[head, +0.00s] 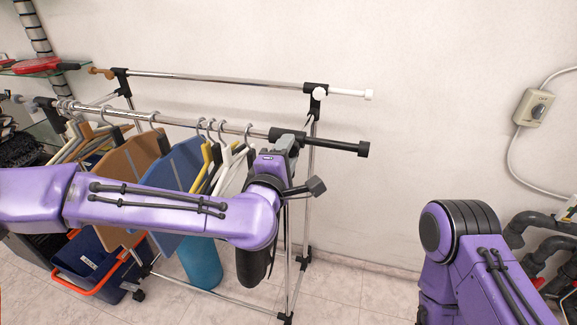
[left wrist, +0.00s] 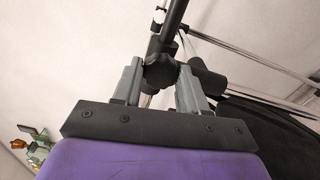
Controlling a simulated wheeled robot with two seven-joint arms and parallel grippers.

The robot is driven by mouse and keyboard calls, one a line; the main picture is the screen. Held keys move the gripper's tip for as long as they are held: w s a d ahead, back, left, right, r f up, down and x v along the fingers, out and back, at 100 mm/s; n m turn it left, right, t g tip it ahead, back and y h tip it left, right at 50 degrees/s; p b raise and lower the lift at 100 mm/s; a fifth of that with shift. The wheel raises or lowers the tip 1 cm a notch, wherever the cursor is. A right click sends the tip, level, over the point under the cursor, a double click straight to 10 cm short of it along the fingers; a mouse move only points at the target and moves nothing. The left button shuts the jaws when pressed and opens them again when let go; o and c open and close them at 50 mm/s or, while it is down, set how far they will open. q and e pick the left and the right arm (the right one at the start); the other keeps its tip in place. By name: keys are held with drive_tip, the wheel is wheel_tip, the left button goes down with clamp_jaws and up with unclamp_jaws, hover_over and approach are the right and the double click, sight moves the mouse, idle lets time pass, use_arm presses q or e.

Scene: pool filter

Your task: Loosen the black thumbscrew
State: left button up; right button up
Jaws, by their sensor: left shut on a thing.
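The black thumbscrew (left wrist: 160,70) shows in the left wrist view as a lobed dark knob below a black rail sleeve. My left gripper (left wrist: 158,85) has its two grey fingers on either side of the knob and is shut on it. In the head view my left gripper (head: 287,142) is at the right part of the rack's front rail, by the black sleeve (head: 258,133). The thumbscrew is hidden there behind the gripper. My right gripper is out of view; only part of my right arm shows at the lower right.
The chrome clothes rack's back rail (head: 215,80) carries a white knob (head: 320,93). Boards such as a blue one (head: 175,165) hang on the front rail, left of the gripper. A blue basket (head: 85,262) stands low left. A wall switch (head: 534,107) and grey pipes (head: 545,220) are at right.

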use_arm(q)
drive_tip(key=shift+f+n+b, duration=0.35)
drive_tip(key=shift+n+b, duration=0.05)
drive_tip(key=shift+n, duration=0.8)
drive_tip(key=o, duration=1)
drive_tip(key=shift+w+r+p, duration=0.1)
drive_tip(key=shift+r+p, duration=0.3)
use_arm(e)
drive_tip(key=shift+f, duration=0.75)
use_arm(q)
drive_tip(key=v, duration=0.6)
drive_tip(key=shift+b, duration=0.45)
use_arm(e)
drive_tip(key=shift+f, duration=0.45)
